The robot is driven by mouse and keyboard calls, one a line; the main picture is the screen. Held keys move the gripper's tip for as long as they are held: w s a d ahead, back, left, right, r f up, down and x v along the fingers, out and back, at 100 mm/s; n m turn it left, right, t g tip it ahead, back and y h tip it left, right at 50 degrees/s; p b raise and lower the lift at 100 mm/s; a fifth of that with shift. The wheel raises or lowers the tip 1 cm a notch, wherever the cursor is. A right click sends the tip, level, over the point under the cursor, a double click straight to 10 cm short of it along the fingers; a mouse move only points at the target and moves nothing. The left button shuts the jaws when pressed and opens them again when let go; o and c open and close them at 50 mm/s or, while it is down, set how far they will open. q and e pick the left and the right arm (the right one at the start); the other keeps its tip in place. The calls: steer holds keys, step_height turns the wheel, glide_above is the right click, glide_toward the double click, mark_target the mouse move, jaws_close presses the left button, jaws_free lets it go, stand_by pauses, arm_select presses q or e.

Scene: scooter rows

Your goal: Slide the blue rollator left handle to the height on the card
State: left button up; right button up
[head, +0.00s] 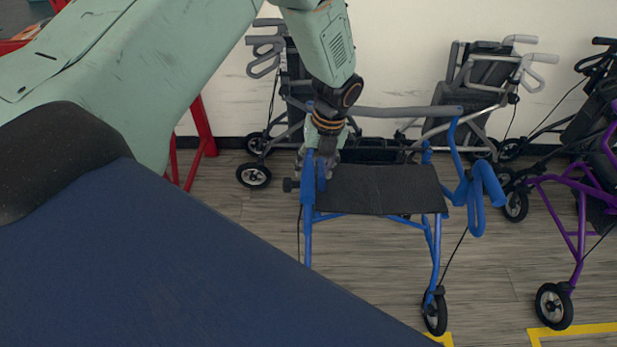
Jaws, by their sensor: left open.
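The blue rollator (432,262) stands in front of me, with a black seat (380,189) and a grey backrest bar (405,112) across it. Its blue handle and brake loop on the picture's right (478,195) show clearly. My left gripper (322,165) reaches down from above to the frame post on the picture's left, at the seat's edge. It is open, with its fingers beside or around that post; I cannot tell which. My gripper and wrist hide much of the handle area on that side. No card is in view. My right gripper is not in view.
Grey rollators (480,85) stand behind by the white wall. A purple rollator (567,215) stands at the right. A red stand (202,128) is at the left. Yellow floor lines (575,332) run at the lower right. Bare wood-look floor (385,262) lies around the blue rollator.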

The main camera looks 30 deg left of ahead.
mark_target(309, 179)
arm_select(q)
steer(key=shift+m, duration=0.8)
steer(key=shift+w+a+f+b, duration=0.1)
steer(key=shift+a+f, duration=0.2)
steer(key=shift+f, duration=0.65)
steer(key=shift+w+a+f+b, duration=0.15)
steer(key=shift+a+f, duration=0.2)
steer(key=shift+f, duration=0.6)
steer(key=shift+a+f+b, duration=0.1)
steer(key=shift+a+f, duration=0.2)
steer(key=shift+f, duration=0.65)
steer(key=shift+c, duration=0.2)
jaws_close()
